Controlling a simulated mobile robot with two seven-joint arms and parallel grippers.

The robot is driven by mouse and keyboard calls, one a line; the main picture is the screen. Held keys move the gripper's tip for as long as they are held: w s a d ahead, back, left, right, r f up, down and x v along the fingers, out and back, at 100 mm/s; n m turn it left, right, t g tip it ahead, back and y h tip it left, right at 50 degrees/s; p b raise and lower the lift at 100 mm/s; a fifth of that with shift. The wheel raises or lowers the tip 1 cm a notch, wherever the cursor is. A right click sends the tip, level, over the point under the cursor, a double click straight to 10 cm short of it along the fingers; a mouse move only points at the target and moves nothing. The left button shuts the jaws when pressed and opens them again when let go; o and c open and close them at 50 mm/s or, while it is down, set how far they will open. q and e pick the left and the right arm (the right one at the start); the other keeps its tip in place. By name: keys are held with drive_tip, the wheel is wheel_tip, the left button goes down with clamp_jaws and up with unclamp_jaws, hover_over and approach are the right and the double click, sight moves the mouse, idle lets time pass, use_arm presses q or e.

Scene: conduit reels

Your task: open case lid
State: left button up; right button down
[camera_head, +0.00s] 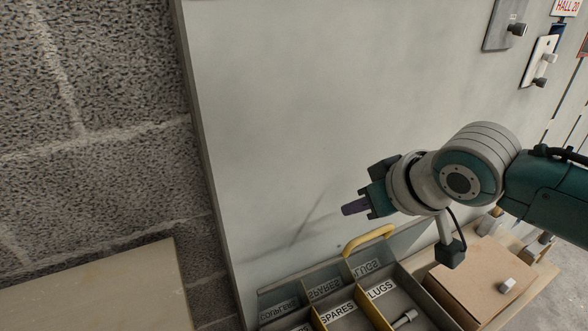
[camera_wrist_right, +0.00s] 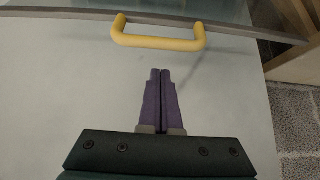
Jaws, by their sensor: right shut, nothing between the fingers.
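The case (camera_head: 435,306) stands at the bottom of the head view, with its compartments exposed. Labels reading SPARES and LUGS show on it. Its lid (camera_head: 400,243) stands raised at the back of the case, and the labels appear mirrored in it. A yellow handle (camera_head: 368,239) sits at the lid's upper edge; it also shows in the right wrist view (camera_wrist_right: 158,42). My right gripper (camera_head: 345,209) is above the handle and apart from it. Its purple fingers (camera_wrist_right: 160,72) are together and empty. My left gripper is not in view.
A grey panel (camera_head: 290,130) rises behind the case, beside a rough block wall (camera_head: 90,140). A cardboard-coloured box (camera_head: 490,280) stands right of the case. A small metal fitting (camera_head: 405,318) lies in the case. A bare pale surface (camera_head: 100,290) is at lower left.

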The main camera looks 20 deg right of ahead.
sight(371, 233)
drive_tip(key=shift+s+d+f+p, duration=0.15)
drive_tip(key=shift+s+p, duration=0.3)
drive_tip(key=shift+s, duration=0.45)
drive_tip(key=shift+s+f+p, duration=0.1)
drive_tip(key=shift+s+p, duration=0.3)
drive_tip(key=shift+s, duration=0.5)
drive_tip(key=shift+s+p, duration=0.15)
drive_tip(key=shift+p, duration=0.15)
drive_tip(key=s+p, duration=0.1)
drive_tip(key=s+f+p, duration=0.1)
drive_tip(key=s, duration=0.1)
drive_tip(key=shift+s+d+f, duration=0.1)
drive_tip(key=shift+s+d, duration=0.05)
drive_tip(key=shift+s, duration=0.1)
drive_tip(key=shift+p, duration=0.3)
